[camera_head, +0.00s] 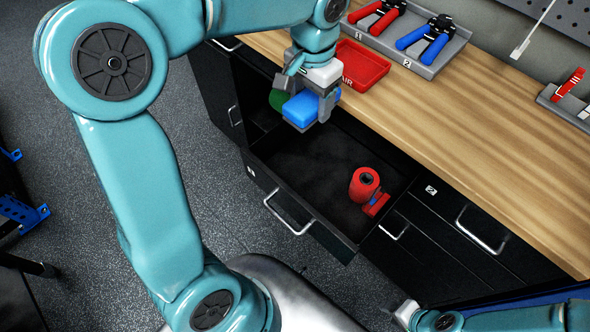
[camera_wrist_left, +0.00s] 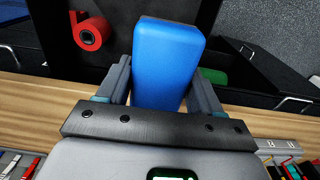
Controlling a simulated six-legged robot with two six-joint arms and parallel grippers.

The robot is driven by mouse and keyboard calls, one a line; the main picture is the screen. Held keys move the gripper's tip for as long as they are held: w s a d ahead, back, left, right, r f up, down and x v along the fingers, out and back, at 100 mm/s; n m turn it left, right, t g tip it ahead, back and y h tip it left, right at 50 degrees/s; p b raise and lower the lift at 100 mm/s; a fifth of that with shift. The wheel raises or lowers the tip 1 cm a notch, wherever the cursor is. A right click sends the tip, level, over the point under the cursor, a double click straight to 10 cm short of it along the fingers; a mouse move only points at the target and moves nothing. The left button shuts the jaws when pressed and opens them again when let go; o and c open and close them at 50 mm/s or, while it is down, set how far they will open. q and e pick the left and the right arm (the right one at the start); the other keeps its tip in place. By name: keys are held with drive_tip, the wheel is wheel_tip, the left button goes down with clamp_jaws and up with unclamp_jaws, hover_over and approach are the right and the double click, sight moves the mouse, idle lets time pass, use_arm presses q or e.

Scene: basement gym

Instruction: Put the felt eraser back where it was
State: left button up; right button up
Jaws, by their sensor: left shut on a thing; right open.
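A blue block (camera_head: 302,108), which looks like the felt eraser, is held in my left gripper (camera_head: 318,100). The gripper is shut on it, one finger on each side, as the left wrist view shows with the blue block (camera_wrist_left: 165,62) between the fingers. The gripper holds it over the back left part of an open black drawer (camera_head: 300,155); the height above the drawer floor is hard to tell. My right gripper (camera_head: 405,313) shows only in part at the bottom edge, empty and away from the drawer.
A red roll (camera_head: 364,184) with a red piece beside it is in the drawer's right part. A green object (camera_head: 278,99) is partly hidden behind the block. On the wooden bench (camera_head: 440,115) are a red tray (camera_head: 362,67) and a grey tool holder (camera_head: 440,58).

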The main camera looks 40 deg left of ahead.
sight(309, 167)
use_arm(q)
drive_tip(key=shift+a+f+b, duration=0.1)
drive_tip(key=shift+f+b, duration=0.25)
drive_tip(key=shift+f, duration=0.05)
drive_tip(key=shift+w+f+b, duration=0.1)
drive_tip(key=shift+w+b, duration=0.05)
drive_tip(key=shift+b, duration=0.15)
drive_tip(key=shift+d+f, duration=0.15)
drive_tip(key=shift+d, duration=0.3)
wheel_tip(309, 167, down, 20)
drive_tip(key=b, duration=0.3)
use_arm(e)
wheel_tip(309, 167, down, 6)
drive_tip(key=shift+w+d+r, duration=0.1)
drive_tip(key=shift+w+r, duration=0.05)
drive_tip(key=shift+r, duration=0.1)
use_arm(q)
drive_tip(key=shift+b, duration=0.35)
drive_tip(key=o, duration=0.9)
drive_tip(key=shift+o, duration=0.2)
use_arm(e)
drive_tip(key=shift+f, duration=0.15)
